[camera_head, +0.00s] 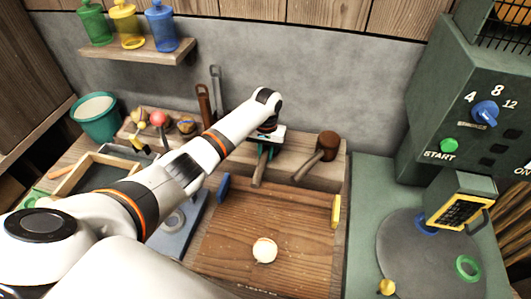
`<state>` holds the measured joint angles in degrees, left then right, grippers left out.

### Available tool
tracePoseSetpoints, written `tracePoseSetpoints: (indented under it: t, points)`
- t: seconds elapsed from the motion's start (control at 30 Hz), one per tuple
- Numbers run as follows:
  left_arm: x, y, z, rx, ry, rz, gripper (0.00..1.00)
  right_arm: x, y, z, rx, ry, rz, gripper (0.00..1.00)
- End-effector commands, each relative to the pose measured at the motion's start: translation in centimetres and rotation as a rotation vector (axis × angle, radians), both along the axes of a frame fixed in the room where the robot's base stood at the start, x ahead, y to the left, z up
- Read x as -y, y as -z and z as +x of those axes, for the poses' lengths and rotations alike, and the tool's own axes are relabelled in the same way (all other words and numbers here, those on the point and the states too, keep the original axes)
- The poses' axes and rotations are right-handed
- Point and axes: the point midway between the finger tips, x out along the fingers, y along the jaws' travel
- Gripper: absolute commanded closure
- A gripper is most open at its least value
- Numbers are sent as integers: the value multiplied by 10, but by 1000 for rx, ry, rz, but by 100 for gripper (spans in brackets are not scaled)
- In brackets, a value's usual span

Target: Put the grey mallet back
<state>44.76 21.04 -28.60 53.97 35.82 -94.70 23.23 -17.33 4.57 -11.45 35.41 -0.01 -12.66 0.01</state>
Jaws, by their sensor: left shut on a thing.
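My left arm reaches in from the left to the wooden ledge at the back of the bench. My left gripper (264,154) points down there, shut on the grey mallet. Only the mallet's brown wooden handle (259,174) shows clearly, slanting toward the front; its head is hidden by the gripper. I cannot tell whether the mallet rests on the ledge or is slightly above it. A second mallet with a brown head (328,141) lies just to the right, apart from the gripper. My right gripper is not in view.
A wooden board (290,225) with a pale round lump (264,250) lies in front. A green machine (449,110) stands at the right. A shelf (140,52) with coloured bottles is at the upper left, above a teal bucket (100,125). Tools lean against the wall.

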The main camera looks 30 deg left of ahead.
Motion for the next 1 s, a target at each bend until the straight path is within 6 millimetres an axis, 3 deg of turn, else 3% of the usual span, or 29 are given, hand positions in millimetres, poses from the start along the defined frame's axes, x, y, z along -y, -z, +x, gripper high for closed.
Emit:
tracePoseSetpoints:
  t: [0.4, 0.43, 0.57, 0.83, 1.0]
  points:
    - [0, 6, 1, 2, 0, 0, 100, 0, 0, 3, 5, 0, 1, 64]
    - [0, 7, 0, 1, 0, 0, 75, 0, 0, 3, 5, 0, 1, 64]
    - [0, 7, 0, 1, 0, 0, 57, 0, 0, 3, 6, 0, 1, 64]
    - [0, 6, 0, 2, 0, 1, 57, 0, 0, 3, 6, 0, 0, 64]
    - [-1, -10, 2, 5, 0, 0, 57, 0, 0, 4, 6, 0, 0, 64]
